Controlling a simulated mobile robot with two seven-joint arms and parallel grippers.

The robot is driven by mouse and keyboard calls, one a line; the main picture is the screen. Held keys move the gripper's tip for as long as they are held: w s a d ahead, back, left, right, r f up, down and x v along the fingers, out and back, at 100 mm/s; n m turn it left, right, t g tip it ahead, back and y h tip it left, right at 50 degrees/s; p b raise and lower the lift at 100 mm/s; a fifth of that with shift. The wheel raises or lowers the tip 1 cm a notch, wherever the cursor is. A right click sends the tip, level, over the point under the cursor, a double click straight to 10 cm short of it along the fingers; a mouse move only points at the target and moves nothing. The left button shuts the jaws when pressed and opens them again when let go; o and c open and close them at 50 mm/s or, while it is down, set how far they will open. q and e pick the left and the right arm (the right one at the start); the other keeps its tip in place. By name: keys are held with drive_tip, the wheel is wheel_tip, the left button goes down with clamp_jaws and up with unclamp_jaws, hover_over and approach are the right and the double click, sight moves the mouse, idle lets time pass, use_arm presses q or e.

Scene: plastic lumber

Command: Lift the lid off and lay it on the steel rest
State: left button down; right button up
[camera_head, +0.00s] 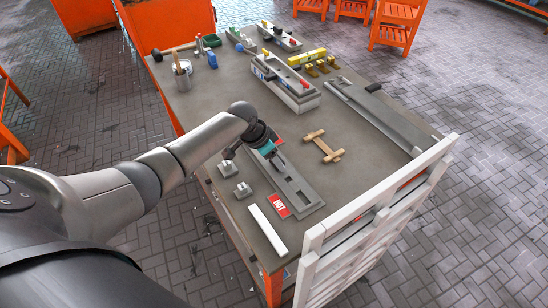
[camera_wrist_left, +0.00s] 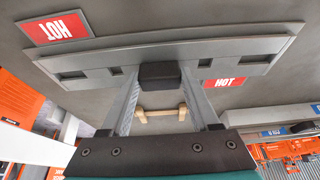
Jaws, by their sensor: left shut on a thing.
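I cannot tell whether the two touch. My right gripper is not in view.
Red HOT signs (camera_head: 279,206) lie by the plate. A wooden H-shaped piece (camera_head: 324,147), a white bar (camera_head: 268,230) and small metal blocks (camera_head: 243,190) are nearby. A long steel channel (camera_head: 375,115) and a box-like mould (camera_head: 285,84) stand farther off. A white slatted piece (camera_head: 375,223) rises at the near right edge.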

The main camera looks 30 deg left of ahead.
use_arm(q)
drive_tip(key=shift+c, duration=0.2)
unclamp_jaws()
drive_tip(key=shift+f, duration=0.1)
drive_tip(key=shift+o, duration=0.2)
wheel_tip(320, 180, up, 7)
drive_tip(key=p, duration=0.7)
drive_tip(key=shift+s, duration=0.1)
idle(0.6)
